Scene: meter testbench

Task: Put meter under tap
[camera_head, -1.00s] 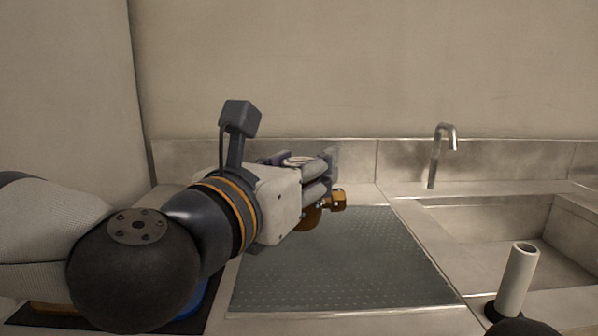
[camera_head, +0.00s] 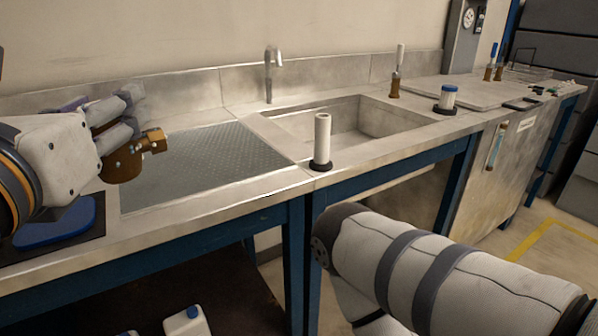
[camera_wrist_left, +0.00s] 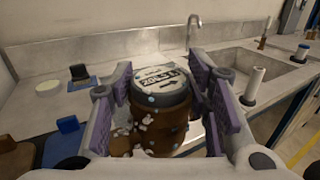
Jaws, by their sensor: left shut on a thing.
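The meter is a brown-bronze body with side fittings (camera_head: 124,165). In the left wrist view the meter (camera_wrist_left: 160,110) shows a round pale dial with printing facing the camera. My left gripper (camera_head: 122,118) is shut on the meter and holds it near the left side of the grey textured mat. The two finger pads (camera_wrist_left: 164,95) flank it in the wrist view. The tap (camera_head: 268,72) is a curved metal spout behind the sink (camera_head: 340,120), right of the meter and apart from it. It also shows in the wrist view (camera_wrist_left: 192,28). My right gripper is out of view.
The grey mat (camera_head: 205,165) lies bare between meter and sink. A white cylinder on a dark base (camera_head: 322,140) stands at the sink's front left. A blue item (camera_head: 55,225) lies at left. More bench items, including a blue-capped container (camera_head: 447,97), stand right.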

